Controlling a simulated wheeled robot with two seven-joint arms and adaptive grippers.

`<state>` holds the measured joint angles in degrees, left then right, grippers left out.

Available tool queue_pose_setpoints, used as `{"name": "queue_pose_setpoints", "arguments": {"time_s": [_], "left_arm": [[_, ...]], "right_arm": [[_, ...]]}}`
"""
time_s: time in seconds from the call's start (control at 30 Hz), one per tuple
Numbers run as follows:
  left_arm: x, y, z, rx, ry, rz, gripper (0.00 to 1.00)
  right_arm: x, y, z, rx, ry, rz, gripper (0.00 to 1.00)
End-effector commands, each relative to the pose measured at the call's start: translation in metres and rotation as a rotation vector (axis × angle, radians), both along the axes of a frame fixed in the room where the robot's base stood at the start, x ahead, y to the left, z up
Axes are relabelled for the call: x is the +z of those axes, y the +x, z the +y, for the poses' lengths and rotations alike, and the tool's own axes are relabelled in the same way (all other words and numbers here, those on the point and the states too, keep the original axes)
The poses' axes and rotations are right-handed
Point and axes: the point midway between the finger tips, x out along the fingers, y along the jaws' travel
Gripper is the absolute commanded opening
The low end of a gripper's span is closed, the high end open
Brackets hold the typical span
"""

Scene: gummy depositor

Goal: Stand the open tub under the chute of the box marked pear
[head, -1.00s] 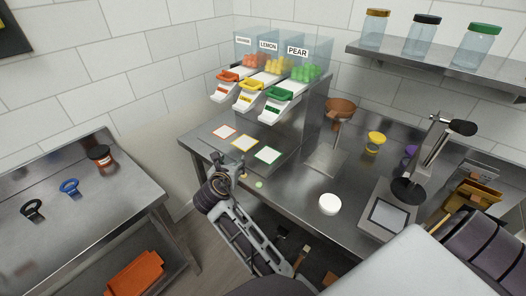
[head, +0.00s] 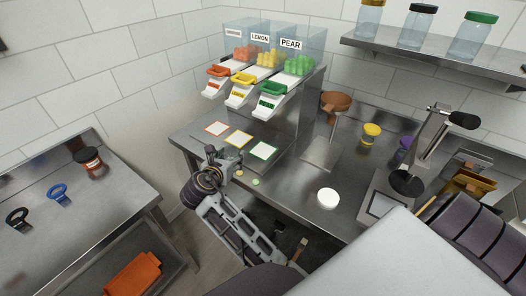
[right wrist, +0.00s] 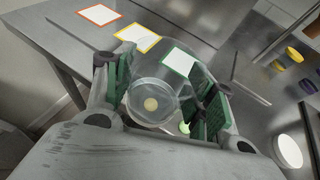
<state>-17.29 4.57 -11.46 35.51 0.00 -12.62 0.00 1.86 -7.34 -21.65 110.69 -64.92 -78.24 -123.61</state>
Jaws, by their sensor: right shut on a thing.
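The box marked pear (head: 291,62) is the right one of three dispensers, with green gummies and a green-handled chute (head: 272,98). A green-bordered mat (head: 263,151) lies below its chute; it also shows in the right wrist view (right wrist: 181,62). My right gripper (head: 228,160) is at the counter's front edge, just in front of the mats. In the right wrist view its green pads (right wrist: 160,98) are shut on a clear, open tub (right wrist: 150,88). A yellowish disc shows in or through the tub; I cannot tell which. My left gripper is not in view.
Orange-bordered (head: 216,129) and yellow-bordered (head: 238,138) mats lie to the left. A white disc (head: 328,198), a brown funnel on a stand (head: 336,102) and a scale (head: 385,205) stand to the right. A small green disc (head: 256,182) lies near the counter edge.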

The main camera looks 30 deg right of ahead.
Motion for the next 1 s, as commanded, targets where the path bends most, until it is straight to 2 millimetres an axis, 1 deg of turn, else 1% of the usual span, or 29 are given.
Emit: {"name": "queue_pose_setpoints", "arguments": {"time_s": [0.27, 0.43, 0.57, 1.0], "left_arm": [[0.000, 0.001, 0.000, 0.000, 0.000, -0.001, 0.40], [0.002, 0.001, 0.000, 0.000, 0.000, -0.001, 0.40], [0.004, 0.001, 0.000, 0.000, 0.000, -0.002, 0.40], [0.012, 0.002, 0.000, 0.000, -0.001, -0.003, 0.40]], "right_arm": [[0.000, 0.000, 0.000, 0.000, 0.000, 0.000, 0.32], [0.000, 0.004, -0.009, 0.000, 0.001, 0.001, 0.32], [0.001, 0.010, -0.025, -0.001, -0.001, 0.001, 0.32], [0.001, 0.038, -0.091, -0.001, 0.000, 0.000, 0.32]]}}
